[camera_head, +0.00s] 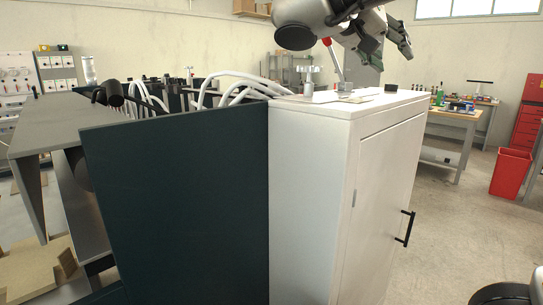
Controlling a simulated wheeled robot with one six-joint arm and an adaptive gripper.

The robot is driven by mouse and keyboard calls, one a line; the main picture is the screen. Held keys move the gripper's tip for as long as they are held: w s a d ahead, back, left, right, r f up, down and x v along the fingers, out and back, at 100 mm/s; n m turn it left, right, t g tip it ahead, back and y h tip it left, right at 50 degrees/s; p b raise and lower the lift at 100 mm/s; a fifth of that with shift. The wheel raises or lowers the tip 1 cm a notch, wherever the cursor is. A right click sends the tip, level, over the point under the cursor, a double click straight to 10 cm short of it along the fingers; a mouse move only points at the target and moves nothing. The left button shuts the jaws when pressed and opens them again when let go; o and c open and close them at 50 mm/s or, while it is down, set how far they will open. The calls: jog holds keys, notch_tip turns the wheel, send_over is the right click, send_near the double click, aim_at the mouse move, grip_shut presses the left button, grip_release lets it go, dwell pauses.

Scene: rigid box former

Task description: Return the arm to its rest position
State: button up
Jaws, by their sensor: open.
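My gripper (388,47) shows at the top of the head view, to the right of the middle. It hangs from my arm (312,20), and its dark fingers are apart with nothing between them. It is above the top of a white cabinet (310,155) and apart from it. A red-knobbed lever (333,58) stands up from the cabinet top, to the left of the gripper.
The white cabinet has a door with a black handle (404,229). A dark panel (180,205) adjoins it on the left, with white hoses (235,80) behind. A workbench (462,118) and a red bin (511,172) stand at the right. The floor between is clear.

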jog(key=s+d+f+n+g+y, duration=0.3)
jog(key=s+d+f+g+y, duration=0.15)
jog(key=d+f, duration=0.8)
jog(key=s+d+f+n+t+y, duration=0.1)
jog(key=s+f+n+y, duration=0.1)
jog(key=s+f+y, duration=0.4)
jog(key=s+f, duration=0.4)
jog(key=f, duration=0.4)
jog(key=shift+s+d+n+y, duration=0.25)
jog(key=shift+s+n+y, duration=0.1)
jog(key=shift+s+n, duration=0.05)
jog(key=shift+t, duration=0.25)
